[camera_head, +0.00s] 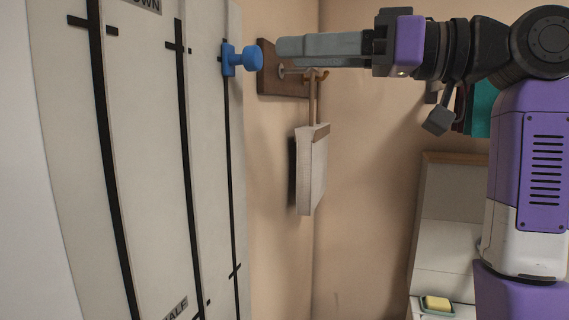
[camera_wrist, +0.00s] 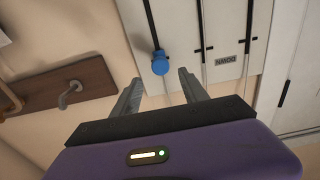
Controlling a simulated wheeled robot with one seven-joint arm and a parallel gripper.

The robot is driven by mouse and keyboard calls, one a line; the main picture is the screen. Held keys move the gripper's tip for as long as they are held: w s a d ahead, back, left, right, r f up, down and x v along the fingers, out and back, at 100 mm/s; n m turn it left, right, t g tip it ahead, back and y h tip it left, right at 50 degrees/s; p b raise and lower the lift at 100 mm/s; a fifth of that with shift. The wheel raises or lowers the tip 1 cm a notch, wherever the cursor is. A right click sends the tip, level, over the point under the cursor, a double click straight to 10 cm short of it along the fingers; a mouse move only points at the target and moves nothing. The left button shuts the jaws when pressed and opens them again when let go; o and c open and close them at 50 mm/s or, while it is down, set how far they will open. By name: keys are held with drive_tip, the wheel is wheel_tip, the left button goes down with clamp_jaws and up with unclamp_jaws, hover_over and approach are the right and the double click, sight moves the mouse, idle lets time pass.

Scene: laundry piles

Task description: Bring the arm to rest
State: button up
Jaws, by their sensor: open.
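My gripper (camera_head: 280,46) is raised and reaches left across the upper part of the head view, with the arm bent at the right. In the wrist view my gripper (camera_wrist: 160,88) is open, its two fingers apart with nothing between them. A blue knob (camera_head: 243,60) sits on a black vertical slot of the white panel, just left of the fingertips in the head view. In the wrist view the blue knob (camera_wrist: 160,64) shows beyond and between the fingertips, apart from them.
A wooden board with hooks (camera_head: 268,72) is on the wall beside my gripper. A pale, flat item (camera_head: 312,170) hangs below it. The white panel (camera_head: 150,150) has several black slots. A yellow sponge (camera_head: 437,303) lies in a green dish at the lower right.

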wheel_tip(320, 180, up, 5)
drive_tip(key=w+d+m+t, duration=0.2)
drive_tip(key=t, duration=0.2)
drive_tip(key=w+d+f+m+t+h, duration=0.3)
drive_tip(key=w+d+f+m+t, duration=0.35)
drive_tip(key=f+t, duration=0.25)
drive_tip(key=s+d+f+m+t+h+b, duration=0.1)
drive_tip(key=s+d+f+m+h, duration=0.2)
drive_tip(key=f, duration=0.6)
drive_tip(key=d+f+m+t+h, duration=0.25)
drive_tip(key=f+h, duration=0.25)
drive_tip(key=f, duration=0.3)
drive_tip(key=s+d+f+m+h+b, duration=0.1)
drive_tip(key=s+d+f+m+h, duration=0.15)
drive_tip(key=f, duration=0.65)
drive_tip(key=s+d+f+h, duration=0.2)
drive_tip(key=s+f+h, duration=0.3)
drive_tip(key=s+f, duration=0.95)
drive_tip(key=s+a+f+n+g, duration=0.1)
drive_tip(key=s+f+g, duration=0.1)
drive_tip(key=s+f, duration=0.4)
drive_tip(key=s+f+g+y+b, duration=0.1)
drive_tip(key=s+f+g, duration=0.2)
drive_tip(key=s, duration=0.9)
drive_tip(key=s+a+f+n+g+b, duration=0.1)
drive_tip(key=s+f+g, duration=0.2)
drive_tip(key=s+f, duration=0.6)
drive_tip(key=shift+s+a+n, duration=0.35)
drive_tip(key=shift+s, duration=0.05)
